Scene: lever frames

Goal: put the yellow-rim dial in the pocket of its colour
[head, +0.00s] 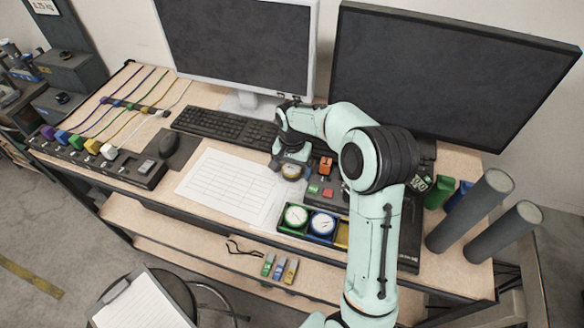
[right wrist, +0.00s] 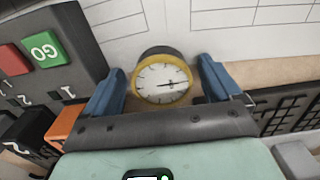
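The yellow-rim dial (head: 291,171) lies by the right edge of the paper sheet, left of the button panel. It shows white-faced in the right wrist view (right wrist: 162,83). My right gripper (right wrist: 160,70) is open, its two blue fingers on either side of the dial with small gaps. The pocket tray (head: 288,231) lies nearer the table's front edge. Its green pocket holds a green-rim dial (head: 295,216) and its blue pocket a blue-rim dial (head: 322,224). The yellow pocket (head: 342,236) looks empty in its visible part; my right arm hides the rest. My left gripper is not in view.
The button panel (head: 324,198), with a green GO button (right wrist: 46,49) and a red button (right wrist: 13,60), stands close beside the dial. A keyboard (head: 225,124) and monitors are behind. Two grey cylinders (head: 470,212) stand at the right. The paper sheet (head: 232,186) is clear.

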